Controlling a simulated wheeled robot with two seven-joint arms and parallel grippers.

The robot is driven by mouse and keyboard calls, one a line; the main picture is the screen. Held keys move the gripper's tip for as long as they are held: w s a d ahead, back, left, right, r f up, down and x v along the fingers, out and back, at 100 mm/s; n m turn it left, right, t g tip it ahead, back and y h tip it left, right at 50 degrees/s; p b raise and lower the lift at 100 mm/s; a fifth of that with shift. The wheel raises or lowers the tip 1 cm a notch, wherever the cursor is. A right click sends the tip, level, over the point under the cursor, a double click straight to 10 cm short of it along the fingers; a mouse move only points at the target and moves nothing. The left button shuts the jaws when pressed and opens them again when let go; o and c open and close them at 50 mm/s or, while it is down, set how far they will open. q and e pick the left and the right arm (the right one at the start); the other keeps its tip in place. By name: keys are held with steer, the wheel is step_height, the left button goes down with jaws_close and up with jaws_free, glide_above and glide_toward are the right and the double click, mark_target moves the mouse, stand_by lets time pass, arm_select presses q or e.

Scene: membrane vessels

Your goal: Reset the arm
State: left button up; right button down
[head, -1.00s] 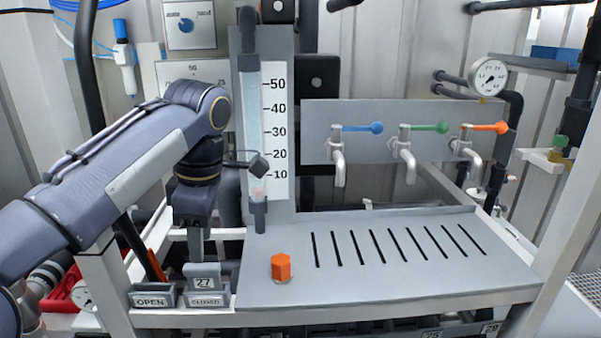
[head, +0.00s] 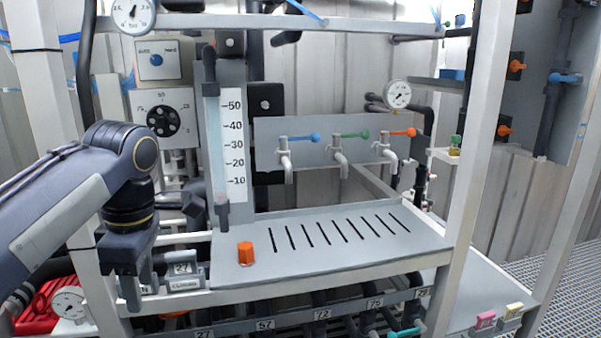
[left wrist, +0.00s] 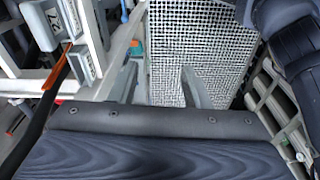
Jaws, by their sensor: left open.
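My left arm (head: 60,215) comes in from the left in the head view, bent down at its wrist. My right gripper is in neither view.
An orange hexagonal piece (head: 246,253) stands on the bench's left part, beside several slots. A level gauge (head: 216,150) and three taps with blue, green and orange handles (head: 340,145) stand behind. A white post (head: 470,180) rises at right. A red object (head: 45,305) lies lower left.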

arm_select(q)
steer(key=s+d+f+m+t+h, duration=0.1)
steer(key=s+f+m+t+h, duration=0.1)
steer(key=s+f+m, duration=0.6)
steer(key=s+d+f+m+t+h, duration=0.2)
steer(key=s+f+m+t+h, duration=0.1)
steer(key=s+f+m, duration=0.4)
step_height(320, 180, down, 4)
steer(key=m, duration=0.3)
steer(key=shift+s+d+f+t, duration=0.2)
steer(key=shift+s+d+t, duration=0.1)
steer(key=shift+s, duration=0.1)
